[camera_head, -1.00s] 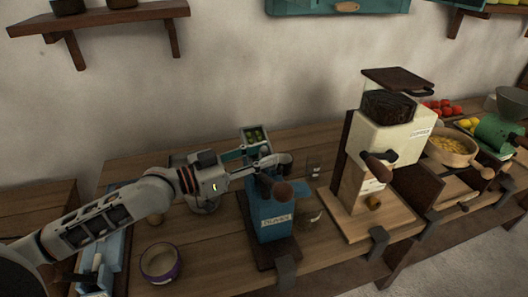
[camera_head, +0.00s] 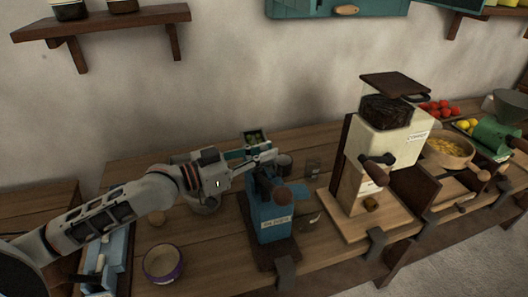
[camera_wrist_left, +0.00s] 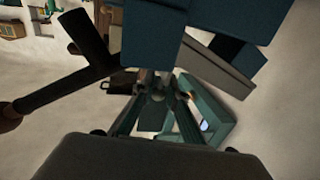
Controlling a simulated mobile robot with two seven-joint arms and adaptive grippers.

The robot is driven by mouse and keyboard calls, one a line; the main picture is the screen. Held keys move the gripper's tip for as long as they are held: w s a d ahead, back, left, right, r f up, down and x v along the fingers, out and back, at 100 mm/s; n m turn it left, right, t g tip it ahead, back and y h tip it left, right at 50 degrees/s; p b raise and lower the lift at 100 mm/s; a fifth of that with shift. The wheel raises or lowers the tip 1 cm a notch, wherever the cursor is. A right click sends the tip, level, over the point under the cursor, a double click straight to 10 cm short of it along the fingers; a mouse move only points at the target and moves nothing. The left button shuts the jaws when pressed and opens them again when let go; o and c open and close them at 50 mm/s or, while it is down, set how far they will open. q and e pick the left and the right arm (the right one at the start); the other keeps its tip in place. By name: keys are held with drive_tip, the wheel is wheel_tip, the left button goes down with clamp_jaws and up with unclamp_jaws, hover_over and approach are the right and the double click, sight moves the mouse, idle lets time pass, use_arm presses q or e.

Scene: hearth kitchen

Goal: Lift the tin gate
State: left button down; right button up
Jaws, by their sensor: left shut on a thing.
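The blue machine (camera_head: 272,212) stands on a dark base on the workbench, with a white label on its front and a dark lever with a brown knob (camera_head: 282,195). My left gripper (camera_head: 270,157) reaches in from the left at the top of this machine. Its fingers are shut on a small part there, apparently the tin gate; the fingers and the machine hide most of it. In the left wrist view, the fingers (camera_wrist_left: 155,92) meet close to the blue body (camera_wrist_left: 152,40). The lever (camera_wrist_left: 60,88) shows to the left there. My right gripper is out of view.
A cream mill (camera_head: 385,150) on a wooden base stands to the right. A purple-rimmed bowl (camera_head: 163,278) stands at front left. A box with green contents (camera_head: 255,137) is behind the gripper.

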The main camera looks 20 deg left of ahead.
use_arm(q)
drive_tip(key=shift+r, duration=0.4)
drive_tip(key=shift+f, duration=0.1)
drive_tip(key=c, duration=2)
unclamp_jaws()
drive_tip(key=shift+a, duration=0.1)
drive_tip(key=v, duration=1.2)
